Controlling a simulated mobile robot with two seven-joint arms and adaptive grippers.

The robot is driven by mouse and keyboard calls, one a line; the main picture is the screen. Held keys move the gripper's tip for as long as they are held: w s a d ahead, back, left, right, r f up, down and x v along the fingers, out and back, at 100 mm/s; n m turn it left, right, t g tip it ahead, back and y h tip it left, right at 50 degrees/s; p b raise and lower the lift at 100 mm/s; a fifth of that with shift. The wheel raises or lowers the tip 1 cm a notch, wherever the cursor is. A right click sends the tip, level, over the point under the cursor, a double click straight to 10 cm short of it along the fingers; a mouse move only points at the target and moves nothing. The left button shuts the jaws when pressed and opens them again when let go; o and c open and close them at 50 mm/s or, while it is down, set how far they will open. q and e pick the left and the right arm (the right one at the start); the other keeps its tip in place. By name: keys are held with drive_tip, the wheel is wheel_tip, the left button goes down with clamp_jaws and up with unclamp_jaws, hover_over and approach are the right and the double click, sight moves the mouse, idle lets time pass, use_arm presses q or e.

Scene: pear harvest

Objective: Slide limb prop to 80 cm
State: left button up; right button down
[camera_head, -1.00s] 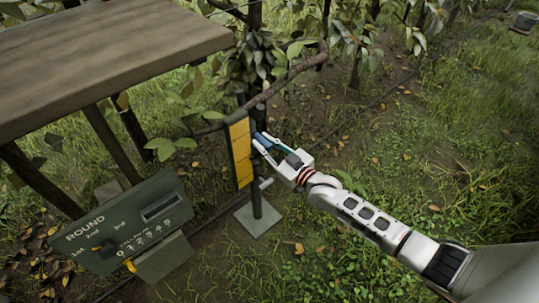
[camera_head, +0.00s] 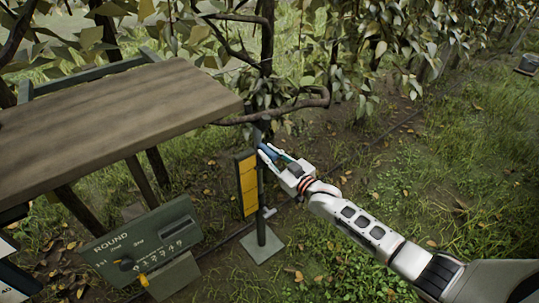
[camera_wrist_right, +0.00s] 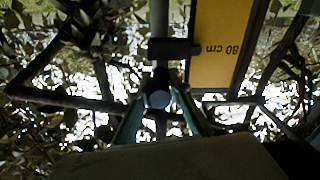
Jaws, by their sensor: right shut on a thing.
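The limb prop (camera_head: 261,215) is a dark upright post on a square pale foot plate. A yellow scale board (camera_head: 247,188) with a dark frame stands beside it. My right gripper (camera_head: 266,152) comes in from the right and is shut on the prop's blue-grey knob near the top of the scale. In the right wrist view the knob's round end (camera_wrist_right: 159,98) sits between the gripper fingers (camera_wrist_right: 160,112). A dark cross piece (camera_wrist_right: 173,48) lies level with the upside-down "80 cm" mark on the scale (camera_wrist_right: 222,50). My left gripper is not in view.
A brown branch (camera_head: 290,108) crosses just above the gripper. A wooden table top (camera_head: 110,125) juts in from the left. A green ROUND panel (camera_head: 140,245) stands below it. Grass and bare soil lie open at right.

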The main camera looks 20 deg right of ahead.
drive_tip(key=c, duration=2.2)
unclamp_jaws()
drive_tip(key=shift+w+r, duration=0.15)
drive_tip(key=shift+r, duration=0.45)
drive_tip(key=shift+o, duration=0.2)
drive_tip(key=shift+f, duration=0.35)
drive_tip(key=shift+s+d, duration=0.1)
drive_tip(key=shift+s, duration=0.3)
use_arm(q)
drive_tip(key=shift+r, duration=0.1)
use_arm(e)
drive_tip(key=v, duration=1.1)
drive_tip(key=shift+s+r, duration=0.2)
